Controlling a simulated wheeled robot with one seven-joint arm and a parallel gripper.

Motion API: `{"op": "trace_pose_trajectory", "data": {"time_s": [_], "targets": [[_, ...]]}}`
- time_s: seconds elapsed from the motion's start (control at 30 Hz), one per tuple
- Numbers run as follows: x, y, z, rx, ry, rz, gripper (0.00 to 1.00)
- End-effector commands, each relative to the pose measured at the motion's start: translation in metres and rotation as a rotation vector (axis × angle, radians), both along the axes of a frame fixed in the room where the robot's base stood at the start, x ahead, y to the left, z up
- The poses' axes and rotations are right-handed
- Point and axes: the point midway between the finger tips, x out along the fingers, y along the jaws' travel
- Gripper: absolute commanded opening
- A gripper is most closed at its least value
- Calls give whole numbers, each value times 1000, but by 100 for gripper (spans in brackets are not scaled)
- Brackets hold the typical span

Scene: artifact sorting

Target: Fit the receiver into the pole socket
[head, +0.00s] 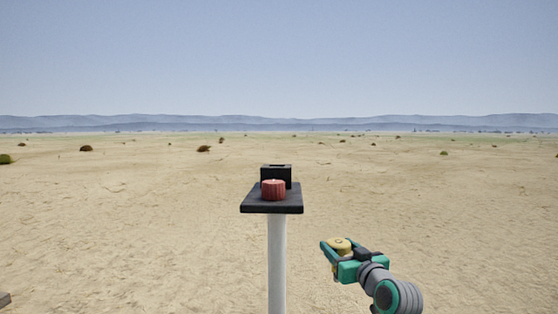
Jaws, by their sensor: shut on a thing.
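A white pole (277,262) stands at centre with a flat black top plate (252,205). On the plate a black box (275,171) with a slot-like opening in its top stands at the back; it looks like the socket. A red ribbed cylinder (273,190) sits upright in front of the box and hides part of it. My teal gripper (336,250) is to the right of the pole, lower than the plate and apart from it. It is shut on a yellow, round-topped piece (341,243), seemingly the receiver. The fingers partly hide the piece's lower part.
Open sandy ground (140,220) surrounds the pole, with scattered dark shrubs far off. The air between my gripper and the plate is clear. A brown object (4,299) is cut off at the lower left edge.

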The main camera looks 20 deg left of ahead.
Motion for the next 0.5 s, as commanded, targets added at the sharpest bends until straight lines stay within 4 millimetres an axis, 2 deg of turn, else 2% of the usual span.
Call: {"op": "trace_pose_trajectory", "data": {"time_s": [0.03,0.27,0.5], "targets": [[-3,1,28,-2,-8,24,24],[-28,6,134,-2,-8,143,24],[-79,22,244,-2,-9,272,24]]}}
